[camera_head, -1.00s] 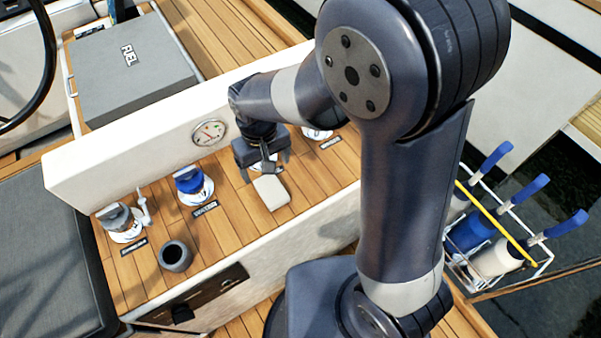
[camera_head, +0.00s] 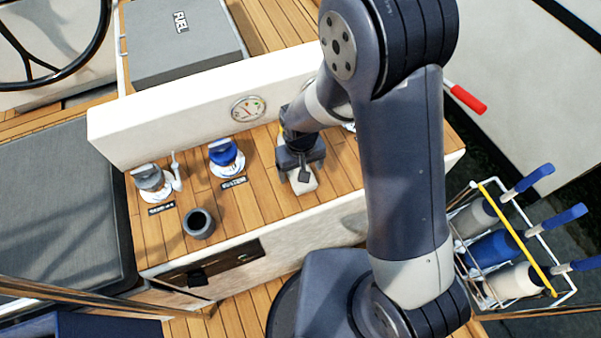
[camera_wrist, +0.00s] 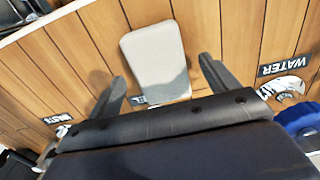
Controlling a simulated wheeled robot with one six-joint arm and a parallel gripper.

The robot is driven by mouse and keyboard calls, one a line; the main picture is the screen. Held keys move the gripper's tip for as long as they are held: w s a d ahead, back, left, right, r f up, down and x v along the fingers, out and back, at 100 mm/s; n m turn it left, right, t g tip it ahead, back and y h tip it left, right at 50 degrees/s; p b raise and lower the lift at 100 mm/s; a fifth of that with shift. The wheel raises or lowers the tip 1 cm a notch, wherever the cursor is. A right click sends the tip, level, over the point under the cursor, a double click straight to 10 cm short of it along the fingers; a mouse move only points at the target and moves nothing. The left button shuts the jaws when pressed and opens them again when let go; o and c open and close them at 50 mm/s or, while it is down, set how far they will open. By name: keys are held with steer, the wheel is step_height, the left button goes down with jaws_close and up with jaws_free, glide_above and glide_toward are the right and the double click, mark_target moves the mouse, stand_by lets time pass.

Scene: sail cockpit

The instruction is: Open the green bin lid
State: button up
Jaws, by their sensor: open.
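No green bin or green lid shows in either view. My gripper (camera_head: 300,172) is low over the wooden counter, its jaws open. A pale grey rounded block (camera_head: 303,184) lies beneath it and is partly hidden by it. In the wrist view, the two fingers of my gripper (camera_wrist: 162,72) stand on either side of the pale block (camera_wrist: 153,55), with gaps visible. I cannot tell whether the block is fixed to the counter.
The counter also carries a blue-topped fitting (camera_head: 224,154), a grey fitting (camera_head: 150,180) and a dark cup (camera_head: 198,224). A white wall with a gauge (camera_head: 248,108) rises behind. A grey FUEL box (camera_head: 180,40) is beyond it.

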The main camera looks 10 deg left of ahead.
steer(key=shift+f, duration=0.4)
steer(key=shift+c, duration=0.5)
steer(key=c, duration=1)
step_height(320, 180, up, 10)
steer(key=shift+c, duration=0.2)
steer(key=w+d+f+m, duration=0.2)
steer(key=w+d, duration=0.1)
steer(key=d, duration=0.4)
steer(key=w+d+f+m, duration=0.2)
steer(key=w+d, duration=0.2)
steer(key=d, duration=0.4)
steer(key=w+d+f+m, duration=0.2)
steer(key=w+d+f, duration=0.1)
steer(key=d, duration=0.4)
steer(key=shift+w+d, duration=0.2)
steer(key=shift+w, duration=0.5)
